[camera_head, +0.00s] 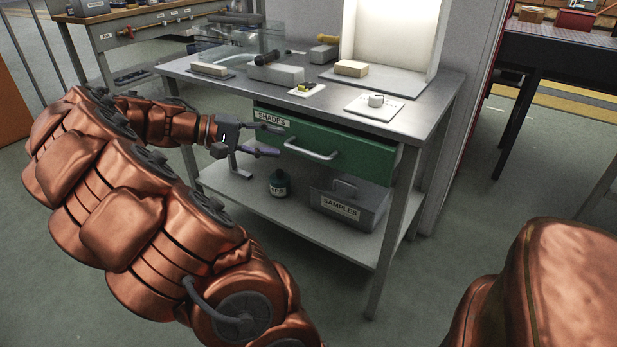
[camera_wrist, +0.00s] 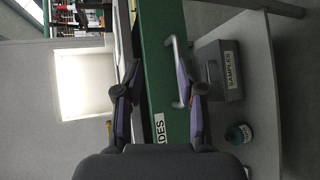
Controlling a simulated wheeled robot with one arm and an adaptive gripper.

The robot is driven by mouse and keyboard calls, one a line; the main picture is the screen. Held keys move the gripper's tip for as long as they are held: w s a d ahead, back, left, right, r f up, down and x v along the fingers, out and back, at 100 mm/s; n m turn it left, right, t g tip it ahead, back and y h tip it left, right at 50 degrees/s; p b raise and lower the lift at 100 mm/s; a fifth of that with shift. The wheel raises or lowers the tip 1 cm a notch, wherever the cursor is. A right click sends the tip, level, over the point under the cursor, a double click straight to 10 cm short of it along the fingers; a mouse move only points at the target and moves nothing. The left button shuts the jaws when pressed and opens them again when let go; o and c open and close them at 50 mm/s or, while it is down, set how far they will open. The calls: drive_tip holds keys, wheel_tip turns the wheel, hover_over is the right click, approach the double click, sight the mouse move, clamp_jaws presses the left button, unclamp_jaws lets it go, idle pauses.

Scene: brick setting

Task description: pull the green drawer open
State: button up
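The green drawer (camera_head: 345,152) sits under the workbench top, with a SHADES label at its left end and a pale bar handle (camera_head: 311,151) on its front. Its front looks close to the bench edge; I cannot tell whether it stands slightly out. My gripper (camera_head: 274,139) is open and empty, just left of the handle, its fingers pointing toward the drawer. In the wrist view, the gripper (camera_wrist: 158,78) has its fingers spread over the drawer front (camera_wrist: 158,35). The handle (camera_wrist: 177,60) shows near the right finger, which partly covers it; contact is unclear.
The bench top (camera_head: 425,88) holds blocks, tools and a light box (camera_head: 392,35). A dark bottle (camera_head: 279,184) and a grey SAMPLES box (camera_head: 346,206) stand on the lower shelf (camera_head: 310,228). The floor before the bench is clear.

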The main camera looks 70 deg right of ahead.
drive_tip(key=g+h+b, duration=0.1)
drive_tip(key=g+b, duration=0.1)
drive_tip(key=b, duration=0.3)
approach(305, 153)
drive_tip(key=x, duration=0.3)
drive_tip(key=shift+m, duration=0.3)
drive_tip(key=shift+b+x, duration=1.35)
drive_tip(key=shift+x, duration=2.65)
drive_tip(key=shift+c, duration=0.3)
clamp_jaws()
